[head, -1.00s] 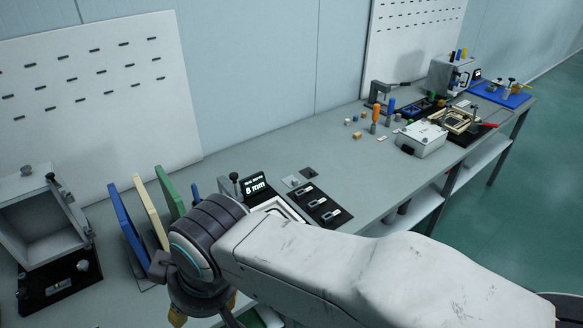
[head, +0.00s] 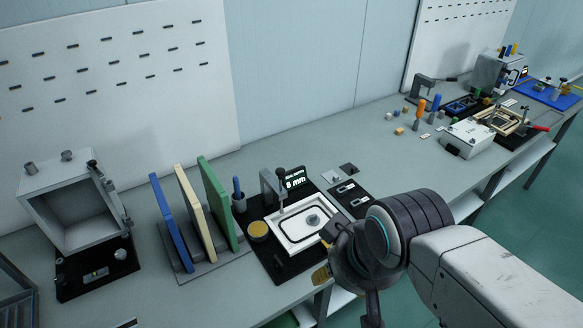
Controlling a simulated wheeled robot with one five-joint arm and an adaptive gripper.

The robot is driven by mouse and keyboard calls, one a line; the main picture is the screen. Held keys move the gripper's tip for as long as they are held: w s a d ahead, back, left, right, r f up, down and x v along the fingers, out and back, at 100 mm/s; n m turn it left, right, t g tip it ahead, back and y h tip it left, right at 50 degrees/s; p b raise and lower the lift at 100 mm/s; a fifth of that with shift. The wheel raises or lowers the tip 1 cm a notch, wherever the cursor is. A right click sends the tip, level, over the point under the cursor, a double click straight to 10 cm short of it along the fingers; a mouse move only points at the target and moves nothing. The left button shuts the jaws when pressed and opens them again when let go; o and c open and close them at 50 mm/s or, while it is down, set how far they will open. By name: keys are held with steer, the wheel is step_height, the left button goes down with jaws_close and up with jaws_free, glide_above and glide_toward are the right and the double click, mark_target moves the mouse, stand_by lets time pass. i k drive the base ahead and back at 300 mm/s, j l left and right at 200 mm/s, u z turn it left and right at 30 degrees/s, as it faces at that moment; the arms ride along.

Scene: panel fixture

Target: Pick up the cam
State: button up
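No part can be clearly identified as the cam. A small grey round part (head: 314,220) sits inside the white rectangular frame (head: 288,240) of the panel fixture on a black base (head: 270,259); I cannot tell whether it is the cam. My gripper (head: 345,290) is at the lower centre, in front of the fixture and to its right in the picture. Its end is mostly hidden by my wrist. A yellowish tip shows at its left, and its opening cannot be seen.
A rack of blue, cream and green panels (head: 215,205) stands left of the fixture. A grey open box (head: 75,200) is farther left. A small display (head: 295,178) reads 8 mm. A black tray (head: 349,197) with metal pieces lies behind my wrist.

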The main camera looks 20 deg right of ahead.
mark_target(346, 189)
steer(key=z, duration=0.85)
